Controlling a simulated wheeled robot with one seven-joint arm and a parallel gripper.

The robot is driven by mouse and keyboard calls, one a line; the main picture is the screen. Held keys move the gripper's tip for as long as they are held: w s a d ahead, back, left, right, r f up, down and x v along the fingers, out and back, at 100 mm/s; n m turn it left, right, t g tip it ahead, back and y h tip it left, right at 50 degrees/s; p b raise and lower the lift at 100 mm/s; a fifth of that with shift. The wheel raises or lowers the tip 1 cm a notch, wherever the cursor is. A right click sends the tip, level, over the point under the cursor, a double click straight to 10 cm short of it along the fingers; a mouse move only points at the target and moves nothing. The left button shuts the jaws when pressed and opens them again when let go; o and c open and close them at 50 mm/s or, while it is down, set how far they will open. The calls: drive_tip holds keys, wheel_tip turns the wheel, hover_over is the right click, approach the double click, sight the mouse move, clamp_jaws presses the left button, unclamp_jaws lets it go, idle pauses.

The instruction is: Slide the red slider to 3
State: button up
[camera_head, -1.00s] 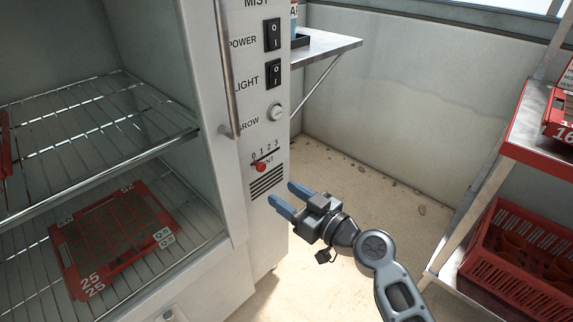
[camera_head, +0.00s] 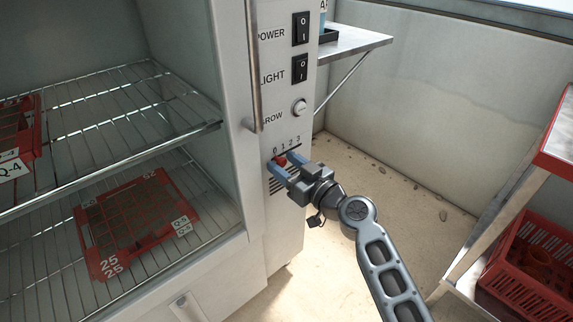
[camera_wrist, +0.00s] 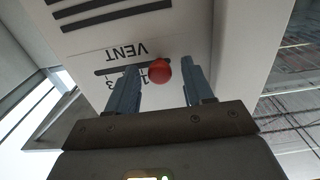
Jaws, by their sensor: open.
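The red slider (camera_head: 281,160) is a round knob on a slot in the cabinet's front panel, below the numbers 0 1 2 3. It sits near the low end of the scale, around 0 to 1; the exact mark is partly hidden. In the wrist view the red slider (camera_wrist: 161,71) shows between the fingers, with the word VENT upside down beyond it. My gripper (camera_head: 282,166) is open at the panel, one blue finger on each side of the knob. In the wrist view, gaps show between the knob and both fingers of my gripper (camera_wrist: 162,82).
A door handle (camera_head: 253,70) stands out left of the panel. Above the slider are a round button (camera_head: 299,107), the LIGHT switch (camera_head: 299,69) and the POWER switch (camera_head: 301,29). A metal shelf (camera_head: 365,40) juts out behind. Floor to the right is clear up to a rack with a red crate (camera_head: 530,265).

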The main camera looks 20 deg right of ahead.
drive_tip(key=shift+c, duration=0.4)
clamp_jaws()
